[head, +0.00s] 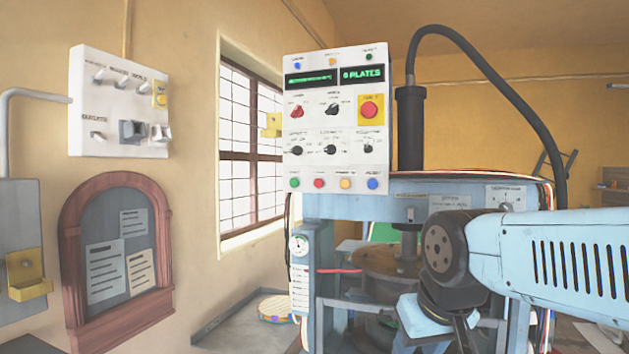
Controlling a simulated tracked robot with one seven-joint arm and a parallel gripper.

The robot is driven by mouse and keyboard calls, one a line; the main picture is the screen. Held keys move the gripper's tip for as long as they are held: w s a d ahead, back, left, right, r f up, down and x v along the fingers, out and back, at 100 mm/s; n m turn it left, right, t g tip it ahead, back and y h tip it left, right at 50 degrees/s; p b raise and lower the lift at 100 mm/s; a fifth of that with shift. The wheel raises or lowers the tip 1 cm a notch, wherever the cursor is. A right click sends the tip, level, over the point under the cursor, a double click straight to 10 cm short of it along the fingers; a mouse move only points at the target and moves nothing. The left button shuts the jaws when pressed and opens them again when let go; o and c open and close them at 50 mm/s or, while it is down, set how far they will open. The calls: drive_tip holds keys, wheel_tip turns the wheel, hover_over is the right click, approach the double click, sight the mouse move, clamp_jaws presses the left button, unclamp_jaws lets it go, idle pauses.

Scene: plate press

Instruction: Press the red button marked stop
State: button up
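A white control panel (337,168) faces me near the middle of the head view. Along its bottom edge runs a row of small round buttons: green (294,183), red (319,183), yellow (345,183) and blue (373,183). The labels above them are too small to read. A larger red mushroom button (370,110) sits on a yellow plate at the panel's upper right. My gripper (460,335) points downward at the lower right, below and to the right of the panel and apart from it. Its fingers are partly cut off by the frame, so their opening is unclear.
The panel stands on a blue press frame (425,207), with a round plate (385,262) behind my wrist. A thick black hose (500,85) arches above. A white switch box (120,104) and a red-framed board (118,250) hang on the left wall. Space before the panel looks clear.

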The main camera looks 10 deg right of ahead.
drive_tip(key=shift+c, duration=0.2)
idle(0.3)
drive_tip(key=shift+c, duration=0.8)
drive_tip(key=shift+w+d+r+n, duration=0.15)
drive_tip(key=shift+w+n, duration=0.1)
drive_tip(key=shift+n, duration=0.05)
drive_tip(key=shift+c, duration=0.7)
drive_tip(key=w+d+r+n+h, duration=0.1)
drive_tip(key=w+n, duration=0.1)
drive_tip(key=w+r+n+h, duration=0.1)
drive_tip(key=w+n, duration=0.1)
drive_tip(key=w, duration=0.1)
drive_tip(key=w+d+r+n+h, duration=0.1)
drive_tip(key=w+r+n+h, duration=0.1)
drive_tip(key=n, duration=0.1)
drive_tip(key=shift+w+d, duration=0.35)
clamp_jaws()
drive_tip(key=w+a+r+n+t+h, duration=0.25)
drive_tip(key=w+r+n, duration=0.35)
drive_tip(key=w, duration=0.4)
drive_tip(key=w+a+r+n+t+h, duration=0.25)
drive_tip(key=w+r+n, duration=0.25)
drive_tip(key=w+n, duration=0.35)
drive_tip(key=w+a+r+n+t, duration=0.5)
drive_tip(key=w+a+n, duration=0.3)
drive_tip(key=w+a, duration=0.2)
drive_tip(key=shift+a, duration=0.95)
